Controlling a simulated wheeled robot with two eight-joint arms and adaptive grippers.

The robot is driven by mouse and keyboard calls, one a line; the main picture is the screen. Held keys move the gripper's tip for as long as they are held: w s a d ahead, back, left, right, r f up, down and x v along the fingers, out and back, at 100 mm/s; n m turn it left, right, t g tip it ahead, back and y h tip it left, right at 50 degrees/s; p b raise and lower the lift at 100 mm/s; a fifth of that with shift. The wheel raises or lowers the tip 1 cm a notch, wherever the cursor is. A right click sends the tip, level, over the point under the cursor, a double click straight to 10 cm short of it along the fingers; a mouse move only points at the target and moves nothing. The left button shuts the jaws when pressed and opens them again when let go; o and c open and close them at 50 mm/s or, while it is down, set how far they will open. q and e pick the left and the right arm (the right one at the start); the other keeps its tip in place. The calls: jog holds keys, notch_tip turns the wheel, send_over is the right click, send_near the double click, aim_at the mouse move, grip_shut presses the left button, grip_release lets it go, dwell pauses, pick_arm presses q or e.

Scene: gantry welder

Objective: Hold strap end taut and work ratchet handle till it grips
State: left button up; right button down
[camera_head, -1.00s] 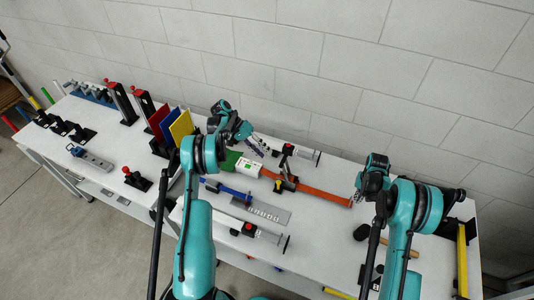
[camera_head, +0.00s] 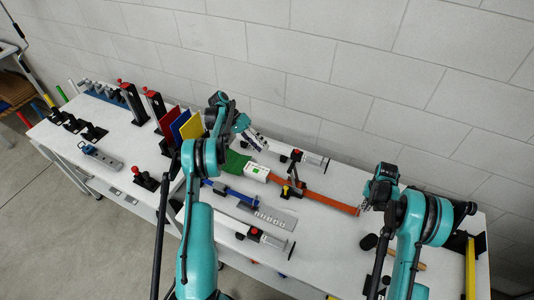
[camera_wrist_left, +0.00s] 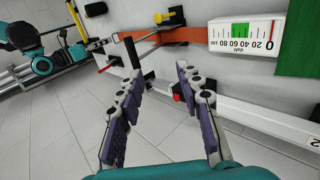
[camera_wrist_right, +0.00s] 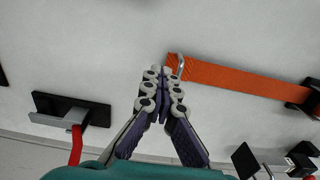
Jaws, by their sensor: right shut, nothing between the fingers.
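My left gripper (camera_head: 258,141) is open and empty, above the bench behind the gauge. My right gripper (camera_wrist_right: 164,76) is shut and empty, its tips beside the hook end; whether they touch it I cannot tell.
Clamps with red knobs (camera_head: 297,155) (camera_head: 254,234) lie behind and in front of the strap. A blue strap (camera_head: 229,191) and a grey perforated plate (camera_head: 270,215) lie in front. Coloured panels (camera_head: 180,125) stand left. A wall rises behind the bench.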

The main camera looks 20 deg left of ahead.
pick_arm(q)
jog(key=v, duration=0.5)
jog(key=shift+a+r, duration=0.3)
